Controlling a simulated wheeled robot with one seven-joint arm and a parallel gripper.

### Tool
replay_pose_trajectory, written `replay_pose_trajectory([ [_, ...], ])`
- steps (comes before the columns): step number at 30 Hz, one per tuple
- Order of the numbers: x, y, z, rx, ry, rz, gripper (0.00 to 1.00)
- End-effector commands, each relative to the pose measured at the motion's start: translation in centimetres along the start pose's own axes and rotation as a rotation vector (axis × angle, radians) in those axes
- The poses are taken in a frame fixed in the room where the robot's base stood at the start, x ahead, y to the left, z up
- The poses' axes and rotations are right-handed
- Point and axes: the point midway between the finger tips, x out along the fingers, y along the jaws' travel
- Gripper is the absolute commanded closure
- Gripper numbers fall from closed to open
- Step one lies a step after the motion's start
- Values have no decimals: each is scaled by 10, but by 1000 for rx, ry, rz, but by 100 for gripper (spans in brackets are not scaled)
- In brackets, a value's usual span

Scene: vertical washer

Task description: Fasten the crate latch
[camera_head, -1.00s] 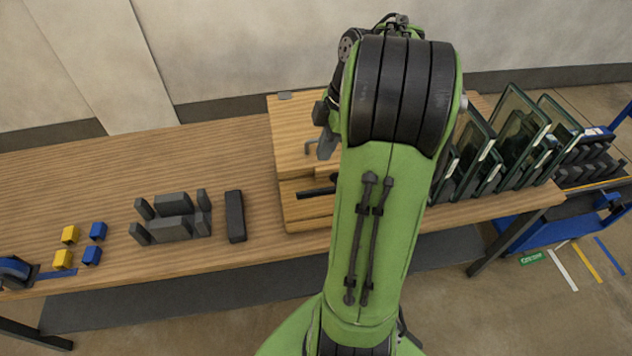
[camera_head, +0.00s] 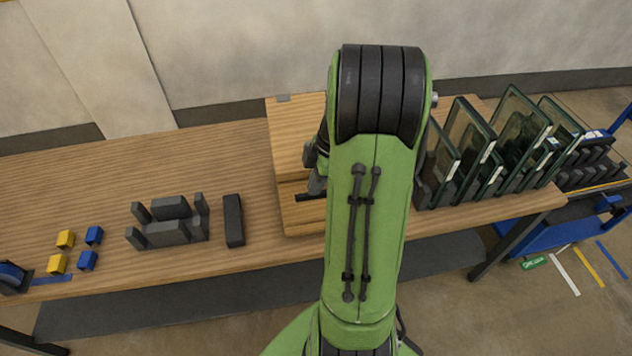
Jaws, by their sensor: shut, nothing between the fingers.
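The wooden crate (camera_head: 290,135) stands on the workbench, left of and partly behind my green arm. A dark bar (camera_head: 306,197), which looks like part of the latch, sticks out to the left on the crate's front side. My gripper (camera_head: 316,185) is mostly hidden behind my arm; a grey part of it shows just above the right end of the dark bar. It is shut with nothing held. I cannot tell whether it touches the bar. The rest of the latch and the crate's right side are hidden by my arm.
A black block (camera_head: 233,220) and a grey slotted holder (camera_head: 170,225) stand left of the crate. Small yellow and blue cubes (camera_head: 66,239) lie further left. Framed glass panels (camera_head: 470,145) stand in a rack on the right. The bench's back left is clear.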

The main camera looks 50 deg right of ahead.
Motion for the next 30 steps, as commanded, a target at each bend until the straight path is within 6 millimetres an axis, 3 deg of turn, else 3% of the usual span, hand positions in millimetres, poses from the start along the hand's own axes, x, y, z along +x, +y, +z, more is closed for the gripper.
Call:
replay_pose_trajectory([
  [14,14,0,-4,-6,-148,0,100],
  [30,44,-1,-6,-9,-647,-6,100],
])
